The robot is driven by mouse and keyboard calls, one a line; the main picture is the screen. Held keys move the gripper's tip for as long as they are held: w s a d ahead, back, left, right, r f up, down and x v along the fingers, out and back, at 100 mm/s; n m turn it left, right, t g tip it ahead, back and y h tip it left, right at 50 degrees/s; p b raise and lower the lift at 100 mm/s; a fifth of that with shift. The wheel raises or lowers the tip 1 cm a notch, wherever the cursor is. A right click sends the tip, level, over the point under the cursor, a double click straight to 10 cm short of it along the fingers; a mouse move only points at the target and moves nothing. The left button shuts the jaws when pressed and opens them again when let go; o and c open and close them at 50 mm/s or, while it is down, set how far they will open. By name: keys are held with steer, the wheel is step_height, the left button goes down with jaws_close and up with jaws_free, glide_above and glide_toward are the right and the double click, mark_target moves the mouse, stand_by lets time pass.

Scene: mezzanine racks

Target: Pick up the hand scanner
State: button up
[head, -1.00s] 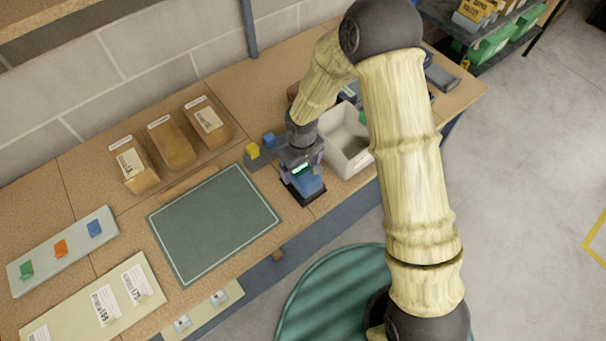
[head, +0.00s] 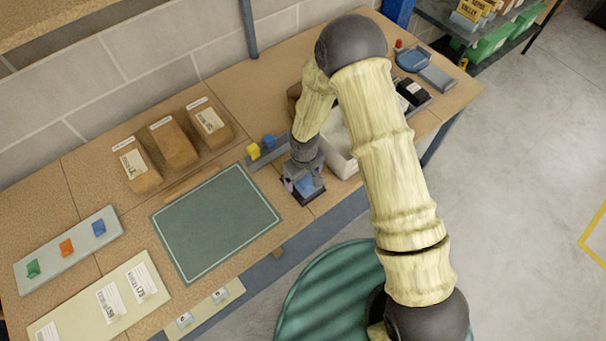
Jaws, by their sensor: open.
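A small blue thing on a dark base (head: 309,188), which looks like the hand scanner in its holder, stands near the bench's front edge, right of the green mat. My gripper (head: 303,184) points down right at it. The jaws are open around or just above the blue body; I cannot tell whether they touch it. The gripper and wrist hide much of the thing.
A white bin (head: 341,158) stands close to the right of my gripper, partly behind my arm. A grey holder with yellow and blue pieces (head: 265,150) is just left. The green mat (head: 217,222) is clear. A dark-filled tray (head: 411,95) lies back right.

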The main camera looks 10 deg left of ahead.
steer(key=shift+f+b, duration=0.25)
steer(key=shift+b, duration=0.1)
stand_by(0.4)
steer(key=c, duration=1.2)
steer(key=shift+c, duration=0.2)
steer(key=shift+r, duration=0.1)
steer(key=shift+r+p, duration=0.3)
steer(key=shift+r, duration=0.05)
step_height(320, 180, up, 10)
steer(key=b, duration=0.2)
steer(key=shift+f+b, duration=0.15)
steer(key=shift+b, duration=0.15)
